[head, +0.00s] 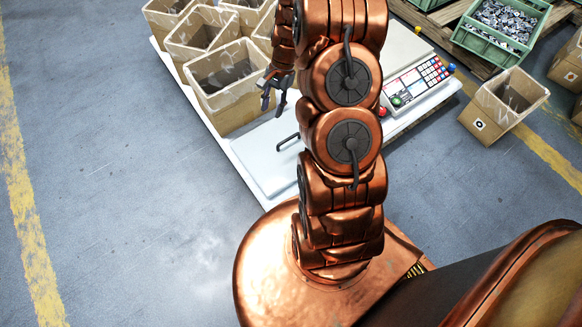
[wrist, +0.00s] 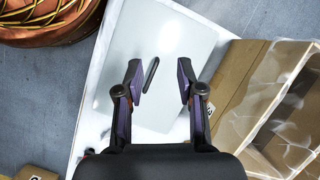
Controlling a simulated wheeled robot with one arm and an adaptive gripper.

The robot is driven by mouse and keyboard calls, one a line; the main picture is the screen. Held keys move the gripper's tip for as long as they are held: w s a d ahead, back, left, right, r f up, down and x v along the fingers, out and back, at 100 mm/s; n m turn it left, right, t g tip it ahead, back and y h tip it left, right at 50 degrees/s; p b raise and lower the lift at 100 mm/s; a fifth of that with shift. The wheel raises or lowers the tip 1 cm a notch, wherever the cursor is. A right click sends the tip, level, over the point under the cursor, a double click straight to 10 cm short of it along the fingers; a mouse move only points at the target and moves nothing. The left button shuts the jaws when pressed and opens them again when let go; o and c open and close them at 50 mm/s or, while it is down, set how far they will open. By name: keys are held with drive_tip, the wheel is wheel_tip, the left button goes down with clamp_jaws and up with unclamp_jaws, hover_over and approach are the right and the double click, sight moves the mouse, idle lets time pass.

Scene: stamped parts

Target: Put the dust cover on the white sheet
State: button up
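A flat, pale, glossy panel with a dark bar handle (head: 287,142), which looks like the dust cover (head: 270,170), lies on the white worktop. The panel also shows below my gripper in the wrist view (wrist: 160,30), with its handle (wrist: 151,73) between the fingers in the picture, nearer the left finger. My gripper (head: 273,107) is open and empty, pointing down; it also shows in the wrist view (wrist: 161,80). It appears to be above the handle, not gripping it. I cannot make out a separate white sheet from the white worktop (wrist: 100,70).
Open cardboard boxes with clear liners (head: 228,80) stand beside the panel. A scale with a keypad (head: 415,80) is at the right of the worktop. Another box (head: 500,105) and a green crate of metal parts (head: 503,28) are farther right. The floor at left is clear.

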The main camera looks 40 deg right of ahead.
drive_tip(key=s+a+r+n+g+h, duration=0.2)
drive_tip(key=s+a+r+n, duration=0.5)
drive_tip(key=s+a+r, duration=0.55)
drive_tip(key=s+a+r+n+h, duration=0.1)
drive_tip(key=s+a+r+n, duration=0.1)
drive_tip(key=s, duration=0.6)
drive_tip(key=s+a+r+n+h, duration=0.1)
drive_tip(key=s+r+n, duration=0.3)
drive_tip(key=s+r, duration=0.2)
drive_tip(key=shift+s+a+r+n+g, duration=0.3)
drive_tip(key=shift+s+a, duration=0.05)
drive_tip(key=shift+s, duration=0.85)
